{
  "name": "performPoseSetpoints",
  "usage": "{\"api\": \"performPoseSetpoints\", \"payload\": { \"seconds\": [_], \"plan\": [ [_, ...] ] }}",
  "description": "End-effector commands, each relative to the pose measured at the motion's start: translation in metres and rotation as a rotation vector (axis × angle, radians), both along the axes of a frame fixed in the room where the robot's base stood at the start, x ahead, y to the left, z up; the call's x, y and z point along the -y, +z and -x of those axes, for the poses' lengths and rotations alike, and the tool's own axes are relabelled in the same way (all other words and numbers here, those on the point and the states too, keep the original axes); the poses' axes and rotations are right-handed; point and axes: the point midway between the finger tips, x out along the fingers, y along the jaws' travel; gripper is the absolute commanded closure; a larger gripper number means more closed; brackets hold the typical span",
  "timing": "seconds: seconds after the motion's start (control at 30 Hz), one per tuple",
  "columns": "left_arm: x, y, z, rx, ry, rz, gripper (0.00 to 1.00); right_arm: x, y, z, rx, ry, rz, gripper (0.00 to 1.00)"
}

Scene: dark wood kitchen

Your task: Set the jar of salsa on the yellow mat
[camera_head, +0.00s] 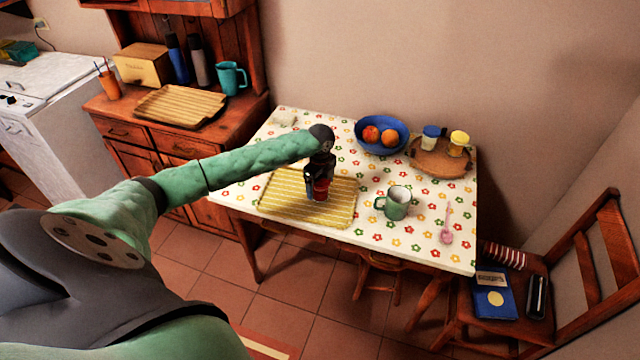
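A yellow mat (282,203) with pale stripes lies at the left front of the flowered table (420,252). My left gripper (318,186) points down over the right part of the mat. A small red jar (321,190) is between its fingers, partly hidden by them. The fingers appear closed around the jar. Its bottom is at or just above the mat; I cannot tell whether it touches. My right gripper is not in view.
A green mug (395,203) stands right of the mat, with a pink spoon (446,228) further right. Behind are a blue fruit bowl (365,148) and a round wooden tray (425,160) with two jars. A chair (545,262) stands at the right.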

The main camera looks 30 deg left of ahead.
Motion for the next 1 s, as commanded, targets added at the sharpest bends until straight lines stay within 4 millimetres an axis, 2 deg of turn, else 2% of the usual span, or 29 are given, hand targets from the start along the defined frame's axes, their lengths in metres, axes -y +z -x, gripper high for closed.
{"api": "performPoseSetpoints", "payload": {
  "seconds": [0.37,0.4,0.5,0.8,1.0],
  "plan": [
    [0.000,0.007,-0.001,0.001,0.000,0.000,0.18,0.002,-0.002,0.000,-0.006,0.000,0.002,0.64],
    [0.000,0.011,-0.001,0.002,0.000,0.000,0.18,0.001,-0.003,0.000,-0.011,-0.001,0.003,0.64],
    [0.000,0.026,-0.001,0.003,0.000,0.000,0.18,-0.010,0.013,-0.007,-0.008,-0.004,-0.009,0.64],
    [-0.001,0.084,-0.001,0.003,0.000,-0.001,0.18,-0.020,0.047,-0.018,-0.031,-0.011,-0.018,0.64],
    [0.000,0.111,-0.001,0.002,0.000,0.001,0.18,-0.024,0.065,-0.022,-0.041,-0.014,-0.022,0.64]
  ]
}}
